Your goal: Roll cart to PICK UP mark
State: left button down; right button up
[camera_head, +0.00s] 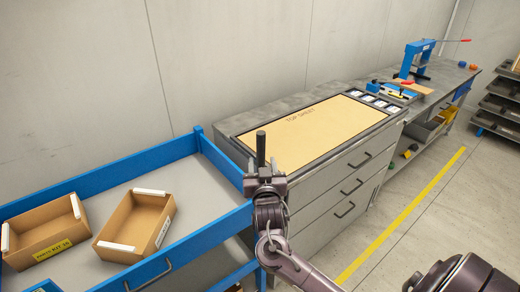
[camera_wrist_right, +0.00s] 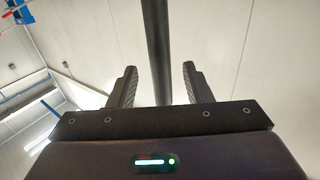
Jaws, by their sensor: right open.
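The cart is a blue-framed trolley with a grey deck (camera_head: 200,190) and raised blue rails, at the left of the head view. My right gripper (camera_head: 262,172) is at the cart's right end, by the blue rail. In the right wrist view its two fingers (camera_wrist_right: 157,85) are apart, with a dark round bar (camera_wrist_right: 157,40) between them and a gap on each side. I cannot tell whether this bar is the cart's handle. My left gripper is not in view. No PICK UP mark shows.
Two open cardboard boxes, one left (camera_head: 45,235) and one right (camera_head: 135,225), sit on the cart. A grey drawer bench with a tan top sheet (camera_head: 310,130) stands just right of the cart. A blue press (camera_head: 415,60) is farther back. Floor with a yellow line (camera_head: 400,215) is clear.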

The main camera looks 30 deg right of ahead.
aim_at(261, 156)
jog(key=p+x, duration=0.1)
jog(key=x, duration=0.4)
jog(key=shift+w+d, duration=0.2)
jog(key=shift+w, duration=0.1)
grip_shut()
